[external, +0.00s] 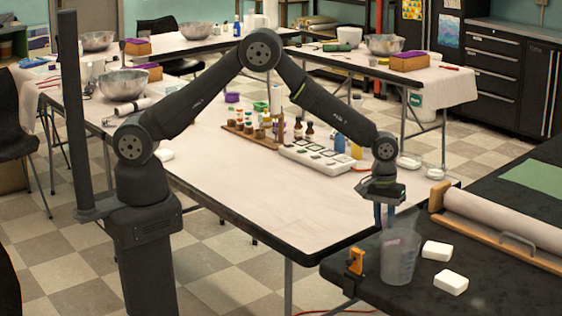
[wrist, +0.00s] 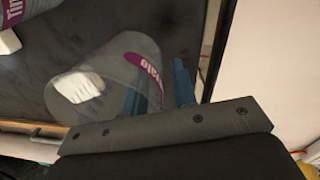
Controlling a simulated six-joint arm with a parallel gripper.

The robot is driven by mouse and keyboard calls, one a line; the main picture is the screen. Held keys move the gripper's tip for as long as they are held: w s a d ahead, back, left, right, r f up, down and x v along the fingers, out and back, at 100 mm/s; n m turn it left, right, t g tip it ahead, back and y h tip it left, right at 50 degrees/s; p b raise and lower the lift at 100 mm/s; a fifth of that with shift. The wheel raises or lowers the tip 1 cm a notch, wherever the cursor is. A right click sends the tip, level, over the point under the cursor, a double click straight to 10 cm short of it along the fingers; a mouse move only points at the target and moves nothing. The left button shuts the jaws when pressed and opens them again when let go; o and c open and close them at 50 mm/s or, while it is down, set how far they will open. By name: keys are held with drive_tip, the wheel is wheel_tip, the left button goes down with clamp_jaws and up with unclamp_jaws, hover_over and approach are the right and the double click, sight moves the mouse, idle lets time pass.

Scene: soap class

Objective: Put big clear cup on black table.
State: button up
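The big clear cup (external: 398,262) stands upright on the black table (external: 345,272), near that table's left corner. In the wrist view the cup (wrist: 112,62) looks see-through, with a purple label patch on its right side. My gripper (external: 384,216) points down just above and behind the cup's rim. In the wrist view its two blue fingers (wrist: 158,92) are apart. The left finger overlaps the cup's wall and the right one is outside it. I cannot tell whether either finger touches the cup.
White soap bars (external: 437,250) lie right of the cup; a white block shows through it in the wrist view. An orange clamp (external: 356,262) is on the left edge. A paper roll (external: 500,232) lies behind. The white table (external: 240,190) holds bottles and jars.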

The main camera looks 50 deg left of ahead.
sight(385, 206)
wheel_tip(385, 206, up, 12)
drive_tip(key=a, duration=0.1)
idle(0.5)
drive_tip(key=f, duration=0.8)
drive_tip(key=d+f, duration=0.1)
drive_tip(key=f, duration=0.3)
drive_tip(key=shift+f, duration=0.25)
drive_tip(key=shift+r, duration=2.15)
